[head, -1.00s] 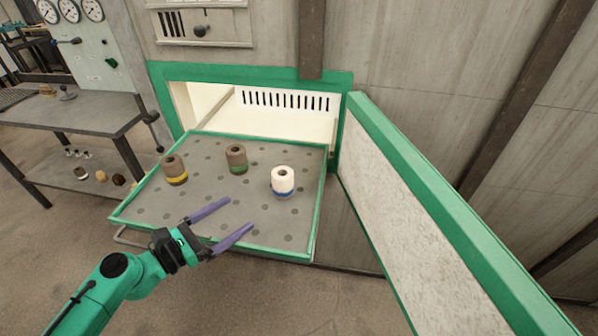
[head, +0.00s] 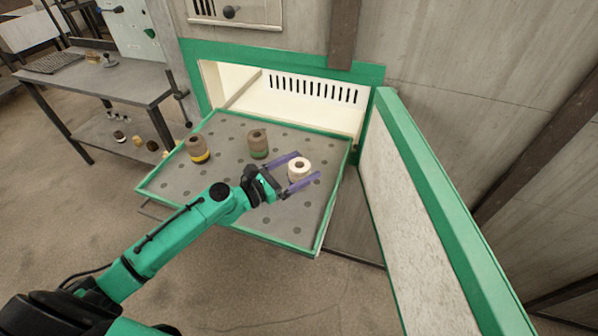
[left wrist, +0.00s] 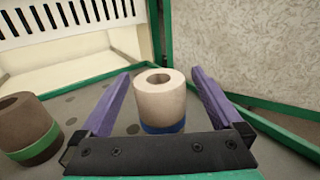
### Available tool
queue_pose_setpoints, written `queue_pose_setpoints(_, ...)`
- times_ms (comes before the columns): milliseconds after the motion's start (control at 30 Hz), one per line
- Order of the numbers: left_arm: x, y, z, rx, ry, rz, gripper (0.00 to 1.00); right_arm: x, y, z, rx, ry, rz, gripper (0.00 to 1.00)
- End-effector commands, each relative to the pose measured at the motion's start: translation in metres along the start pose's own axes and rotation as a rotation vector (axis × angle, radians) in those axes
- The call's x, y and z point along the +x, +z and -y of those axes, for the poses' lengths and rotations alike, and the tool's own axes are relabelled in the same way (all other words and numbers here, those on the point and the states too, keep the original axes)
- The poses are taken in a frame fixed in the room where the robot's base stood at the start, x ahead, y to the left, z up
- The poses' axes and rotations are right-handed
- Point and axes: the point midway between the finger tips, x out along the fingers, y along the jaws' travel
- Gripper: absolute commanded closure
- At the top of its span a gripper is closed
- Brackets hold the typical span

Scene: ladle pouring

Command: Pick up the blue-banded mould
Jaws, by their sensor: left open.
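The blue-banded mould (head: 299,168) is a cream cylinder with a hole in its top. It stands upright on the grey tray (head: 200,213). Its blue band shows low on its side in the left wrist view (left wrist: 160,100), and in the head view the band is hidden. My left gripper (head: 308,167) is open, with one purple finger on each side of the mould. In the left wrist view a gap shows between the mould and each finger. My right gripper is not in view.
A brown green-banded mould (head: 257,143) and a brown yellow-banded mould (head: 197,149) stand to the left on the tray. An open green-edged door (head: 420,200) rises close on the right. The pale oven opening (head: 290,95) lies behind.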

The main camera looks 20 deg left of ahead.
Motion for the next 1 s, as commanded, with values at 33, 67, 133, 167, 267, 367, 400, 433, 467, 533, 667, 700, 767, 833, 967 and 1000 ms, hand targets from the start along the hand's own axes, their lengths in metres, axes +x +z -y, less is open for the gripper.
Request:
queue_pose_setpoints(33, 0.010, 0.005, -0.002, 0.001, 0.000, 0.004, 0.00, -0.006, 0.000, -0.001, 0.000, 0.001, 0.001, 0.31)
queue_pose_setpoints(67, 0.016, 0.005, -0.002, -0.001, 0.001, 0.004, 0.00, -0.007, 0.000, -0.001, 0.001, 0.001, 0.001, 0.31)
queue_pose_setpoints(133, 0.025, 0.004, -0.001, 0.000, 0.001, 0.003, 0.00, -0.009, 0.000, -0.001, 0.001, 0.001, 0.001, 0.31)
queue_pose_setpoints(167, 0.027, 0.003, -0.001, 0.000, 0.000, 0.002, 0.00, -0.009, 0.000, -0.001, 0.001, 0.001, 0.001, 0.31)
queue_pose_setpoints(267, 0.029, 0.001, -0.001, 0.000, 0.000, 0.000, 0.00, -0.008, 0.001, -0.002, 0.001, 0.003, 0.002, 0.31)
queue_pose_setpoints(367, 0.028, 0.000, -0.001, 0.000, -0.001, 0.000, 0.00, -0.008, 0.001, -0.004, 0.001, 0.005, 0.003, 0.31)
queue_pose_setpoints(400, 0.028, 0.000, -0.001, 0.000, -0.001, 0.000, 0.11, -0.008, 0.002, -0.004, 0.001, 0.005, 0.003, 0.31)
queue_pose_setpoints(433, 0.028, 0.000, -0.001, 0.000, -0.001, 0.000, 0.23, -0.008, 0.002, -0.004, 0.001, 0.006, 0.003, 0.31)
queue_pose_setpoints(467, 0.028, 0.000, -0.001, 0.000, -0.001, 0.000, 0.34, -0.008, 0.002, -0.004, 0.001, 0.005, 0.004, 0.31)
queue_pose_setpoints(533, 0.028, 0.000, -0.001, 0.000, -0.001, 0.000, 0.61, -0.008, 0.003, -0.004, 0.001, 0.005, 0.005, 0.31)
queue_pose_setpoints(667, 0.028, 0.001, -0.001, 0.000, -0.001, 0.002, 1.00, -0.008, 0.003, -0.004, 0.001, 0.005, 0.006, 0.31)
queue_pose_setpoints(700, 0.028, 0.001, -0.001, 0.000, -0.001, 0.002, 1.00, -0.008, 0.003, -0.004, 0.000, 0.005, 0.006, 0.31)
queue_pose_setpoints(767, 0.028, 0.001, -0.001, 0.000, -0.001, 0.001, 1.00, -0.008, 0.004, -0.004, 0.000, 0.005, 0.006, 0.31)
queue_pose_setpoints(833, 0.028, 0.001, -0.001, 0.000, -0.001, 0.001, 1.00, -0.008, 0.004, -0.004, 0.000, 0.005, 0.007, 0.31)
queue_pose_setpoints(967, 0.028, 0.007, -0.001, 0.002, -0.001, 0.001, 1.00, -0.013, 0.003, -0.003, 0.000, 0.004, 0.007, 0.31)
queue_pose_setpoints(1000, 0.028, 0.012, -0.001, 0.004, -0.001, 0.002, 1.00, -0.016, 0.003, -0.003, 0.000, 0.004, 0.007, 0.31)
